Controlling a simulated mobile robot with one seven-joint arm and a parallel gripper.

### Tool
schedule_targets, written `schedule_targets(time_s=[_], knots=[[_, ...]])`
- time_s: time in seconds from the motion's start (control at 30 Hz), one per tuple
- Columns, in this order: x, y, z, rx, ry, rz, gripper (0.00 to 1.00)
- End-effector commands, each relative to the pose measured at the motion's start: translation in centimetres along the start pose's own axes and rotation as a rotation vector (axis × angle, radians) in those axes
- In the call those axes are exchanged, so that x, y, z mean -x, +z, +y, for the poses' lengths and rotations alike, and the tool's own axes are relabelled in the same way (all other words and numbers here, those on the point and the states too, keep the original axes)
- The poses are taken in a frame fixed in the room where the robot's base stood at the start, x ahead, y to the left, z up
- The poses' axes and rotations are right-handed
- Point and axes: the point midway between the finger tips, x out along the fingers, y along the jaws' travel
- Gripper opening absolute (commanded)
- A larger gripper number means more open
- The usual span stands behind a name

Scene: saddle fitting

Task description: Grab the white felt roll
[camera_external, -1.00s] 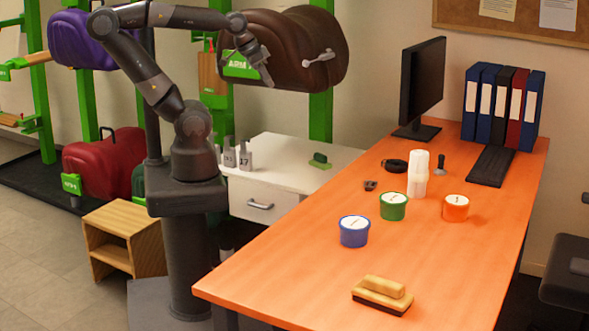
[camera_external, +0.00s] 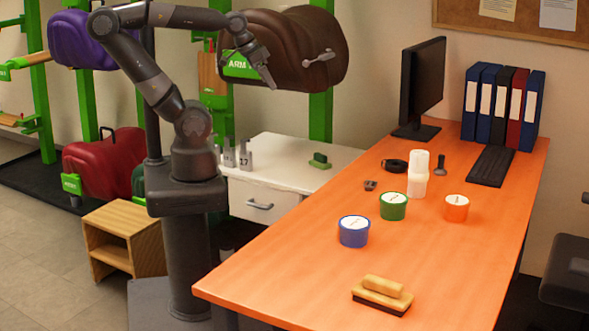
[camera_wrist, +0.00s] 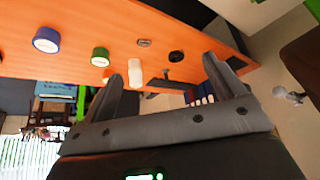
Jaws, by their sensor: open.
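The white felt roll (camera_external: 418,174) stands upright on the orange table, behind the green-rimmed tub. It also shows in the wrist view (camera_wrist: 135,73), beyond my fingers and a little left of the middle between them. My gripper (camera_external: 269,82) is raised in front of the brown saddle, well to the left of the roll and above table height. In the wrist view its two fingers (camera_wrist: 163,70) stand wide apart with nothing between them. The gripper is open, empty and not touching the roll.
A green tub (camera_external: 393,207), a blue tub (camera_external: 354,232) and an orange tub (camera_external: 456,208) stand near the roll. A black strap coil (camera_external: 394,166) and a dark-handled tool (camera_external: 440,165) lie behind it. A brush (camera_external: 383,296) lies at the front. The monitor (camera_external: 421,88) stands at the back.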

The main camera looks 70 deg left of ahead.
Motion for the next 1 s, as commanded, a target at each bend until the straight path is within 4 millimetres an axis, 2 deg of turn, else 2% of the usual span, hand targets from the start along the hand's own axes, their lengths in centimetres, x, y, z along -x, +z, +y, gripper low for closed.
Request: schedule_targets(time_s=[0.2, 0.33, 0.47, 0.67, 0.87, 1.0], knots=[[0.0, -0.2, 0.0, 0.000, 0.001, -0.001, 0.87], [-0.3, -1.8, 0.3, 0.000, 0.008, -0.008, 0.87], [-1.2, -5.2, 0.9, 0.000, 0.022, -0.020, 0.87], [-3.8, -11.2, 2.5, 0.003, 0.039, -0.039, 0.87], [-7.6, -16.7, 4.6, 0.003, 0.048, -0.056, 0.87], [-10.9, -20.1, 6.5, 0.001, 0.050, -0.067, 0.87]])
